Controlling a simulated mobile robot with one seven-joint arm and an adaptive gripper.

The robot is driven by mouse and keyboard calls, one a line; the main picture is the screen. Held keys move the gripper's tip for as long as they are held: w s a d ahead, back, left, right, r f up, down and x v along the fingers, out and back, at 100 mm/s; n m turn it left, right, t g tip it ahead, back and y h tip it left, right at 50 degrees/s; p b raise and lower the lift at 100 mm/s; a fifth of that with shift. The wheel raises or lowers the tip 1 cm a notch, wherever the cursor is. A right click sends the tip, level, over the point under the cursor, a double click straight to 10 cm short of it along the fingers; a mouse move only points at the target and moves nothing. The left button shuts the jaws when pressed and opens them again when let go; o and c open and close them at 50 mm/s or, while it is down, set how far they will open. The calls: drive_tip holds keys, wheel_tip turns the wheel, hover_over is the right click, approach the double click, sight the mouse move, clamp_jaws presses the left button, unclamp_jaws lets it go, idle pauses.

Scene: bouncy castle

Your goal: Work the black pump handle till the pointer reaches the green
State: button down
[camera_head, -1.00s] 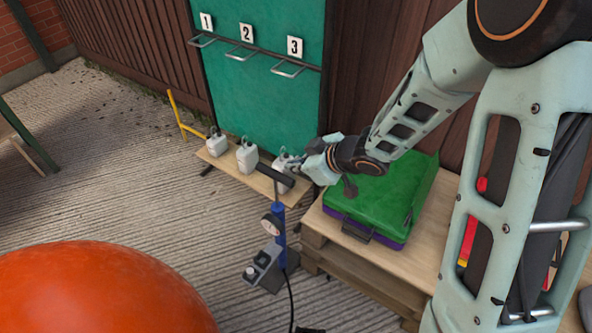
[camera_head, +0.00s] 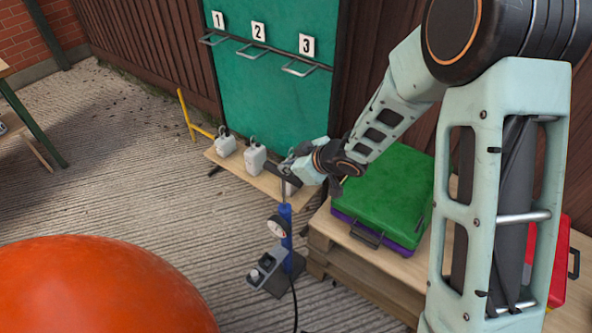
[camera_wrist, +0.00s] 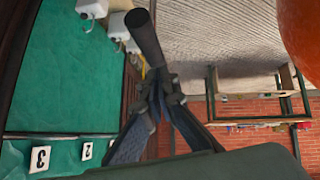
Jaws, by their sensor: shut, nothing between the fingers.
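The floor pump has a blue barrel (camera_head: 287,232), a round gauge (camera_head: 277,226) and a grey base on the concrete. The gauge's pointer is too small to read. My gripper (camera_head: 291,163) is at the pump's top and hides most of the black handle there. In the wrist view the black handle (camera_wrist: 146,38) is a thick bar running up and left from my fingertips (camera_wrist: 162,85). My fingers are shut with nothing between them, close to the handle's near end; I cannot tell whether they touch it.
White weights (camera_head: 255,158) stand on a low plank beneath a green panel (camera_head: 270,95) numbered 1 to 3. A green case (camera_head: 388,197) lies on the wooden bench right of the pump. A big orange ball (camera_head: 95,290) fills the front left. Open concrete lies left of the pump.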

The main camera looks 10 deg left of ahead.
sight(287, 175)
drive_tip(key=f, duration=0.1)
drive_tip(key=f+b, duration=0.1)
drive_tip(key=w+f, duration=0.1)
drive_tip(key=f, duration=0.1)
drive_tip(key=shift+a, duration=0.3)
drive_tip(key=shift+w+d+f+b, duration=0.1)
drive_tip(key=shift+w+f+b, duration=0.15)
drive_tip(key=shift+f, duration=0.2)
wheel_tip(287, 175, down, 9)
drive_tip(key=b, duration=0.6)
drive_tip(key=shift+s+d+r, duration=0.1)
